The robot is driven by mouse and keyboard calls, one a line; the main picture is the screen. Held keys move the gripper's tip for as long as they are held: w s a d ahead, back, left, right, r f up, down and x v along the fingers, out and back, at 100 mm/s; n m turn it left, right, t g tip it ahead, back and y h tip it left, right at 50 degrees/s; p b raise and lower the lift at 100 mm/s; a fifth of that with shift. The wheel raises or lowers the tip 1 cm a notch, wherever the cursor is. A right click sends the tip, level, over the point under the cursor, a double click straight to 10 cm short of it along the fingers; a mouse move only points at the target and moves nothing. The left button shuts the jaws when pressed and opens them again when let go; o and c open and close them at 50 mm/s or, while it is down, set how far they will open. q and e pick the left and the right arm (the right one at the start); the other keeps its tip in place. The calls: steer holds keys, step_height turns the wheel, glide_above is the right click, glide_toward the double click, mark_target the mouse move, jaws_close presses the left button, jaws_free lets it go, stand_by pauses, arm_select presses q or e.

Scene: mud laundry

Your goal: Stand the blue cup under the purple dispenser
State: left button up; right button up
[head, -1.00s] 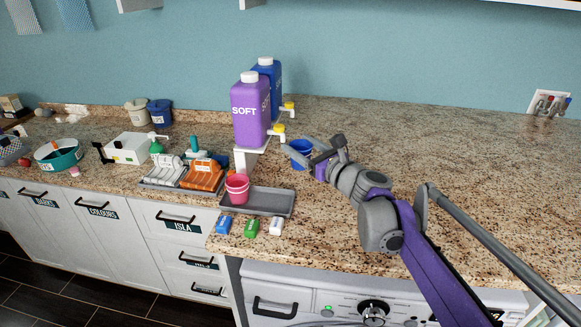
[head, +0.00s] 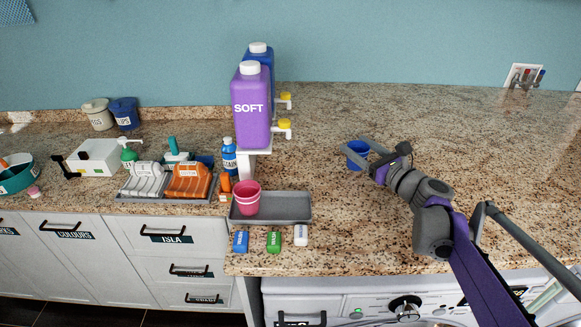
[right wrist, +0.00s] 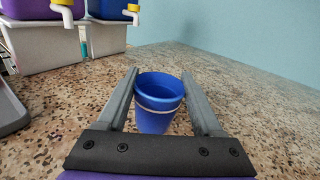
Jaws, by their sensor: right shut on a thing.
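The blue cup (head: 357,152) stands upright between the fingers of my right gripper (head: 368,163), to the right of the dispensers and apart from them. In the right wrist view the cup (right wrist: 157,112) has a pale band, looks empty, and my right gripper (right wrist: 160,98) is shut on it. Whether its base touches the counter is hard to tell. The purple dispenser (head: 252,110), marked SOFT, stands on a white block (head: 252,163) with its yellow-topped tap (head: 284,127) pointing right. My left gripper is not in view.
A blue dispenser (head: 259,52) with a similar tap stands behind the purple one. A grey tray (head: 285,208) holding a pink cup (head: 246,197) lies in front. Small blue, green and white blocks sit near the counter edge. The counter (head: 470,130) is clear to the right.

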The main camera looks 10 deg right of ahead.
steer(key=w+a, duration=0.1)
steer(key=a, duration=0.3)
steer(key=a+p, duration=0.1)
steer(key=a, duration=0.4)
steer(key=w+a, duration=0.1)
steer(key=a, duration=0.4)
steer(key=shift+w+p, duration=0.35)
steer(key=a, duration=0.3)
steer(key=shift+w+a+p, duration=0.3)
steer(key=shift+w+a, duration=0.05)
steer(key=shift+w+d+f, duration=0.1)
steer(key=shift+d+f, duration=0.05)
steer(key=shift+f, duration=0.7)
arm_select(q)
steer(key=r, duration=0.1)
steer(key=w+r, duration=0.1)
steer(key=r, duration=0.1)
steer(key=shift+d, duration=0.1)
arm_select(e)
steer(key=shift+r, duration=0.1)
